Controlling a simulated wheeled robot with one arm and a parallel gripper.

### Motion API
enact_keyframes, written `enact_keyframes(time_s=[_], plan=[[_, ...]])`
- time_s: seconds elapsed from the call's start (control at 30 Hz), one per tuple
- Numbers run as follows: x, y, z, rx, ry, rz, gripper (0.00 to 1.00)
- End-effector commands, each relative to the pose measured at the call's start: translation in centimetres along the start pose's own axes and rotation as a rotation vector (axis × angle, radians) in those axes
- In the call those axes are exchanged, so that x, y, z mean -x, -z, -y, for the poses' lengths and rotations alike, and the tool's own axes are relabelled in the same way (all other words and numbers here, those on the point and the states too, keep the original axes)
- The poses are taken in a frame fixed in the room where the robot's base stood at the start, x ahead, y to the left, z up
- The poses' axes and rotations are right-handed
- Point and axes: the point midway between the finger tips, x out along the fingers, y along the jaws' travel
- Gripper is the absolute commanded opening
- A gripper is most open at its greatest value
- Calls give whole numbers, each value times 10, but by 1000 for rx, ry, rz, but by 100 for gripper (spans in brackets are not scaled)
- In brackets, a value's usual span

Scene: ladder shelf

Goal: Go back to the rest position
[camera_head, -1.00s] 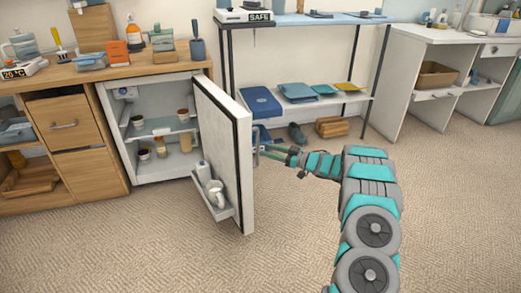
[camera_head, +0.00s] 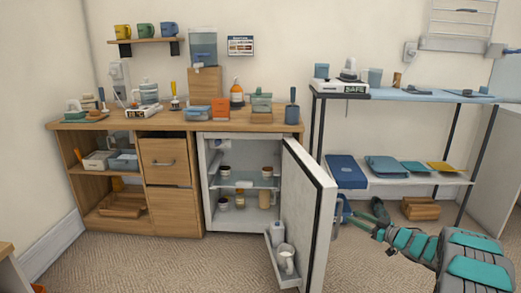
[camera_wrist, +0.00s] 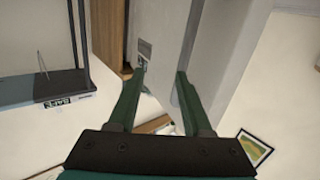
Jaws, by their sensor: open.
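My gripper (camera_head: 362,224) is at the lower right in the head view, beside the outer face of the open fridge door (camera_head: 318,215). Its two green fingers are spread apart with nothing held between them in the wrist view (camera_wrist: 161,72). The blue-grey door handle (camera_head: 340,210) is close to the fingertips in the head view; I cannot tell whether they touch. The small white fridge (camera_head: 207,185) stands open, with jars and cups on its shelves. A white mug (camera_head: 286,258) sits in the door's lower bin.
A wooden counter (camera_head: 160,123) holds bottles and boxes left of the door. A metal-framed shelf (camera_head: 400,97) with a box marked SAFE and blue trays stands behind my arm. Carpet (camera_head: 150,265) in front is clear.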

Motion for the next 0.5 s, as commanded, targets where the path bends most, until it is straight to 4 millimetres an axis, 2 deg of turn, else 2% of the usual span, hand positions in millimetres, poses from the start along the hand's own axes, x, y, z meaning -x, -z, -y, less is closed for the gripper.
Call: enact_keyframes(time_s=[0.03, 0.23, 0.37, 0.5], plan=[[-7, 16, -6, 25, -44, 25, 50], [-14, 58, -37, 90, -272, 160, 50], [-6, 84, -46, 111, -410, 251, 50], [10, 105, -43, 108, -545, 358, 50]])
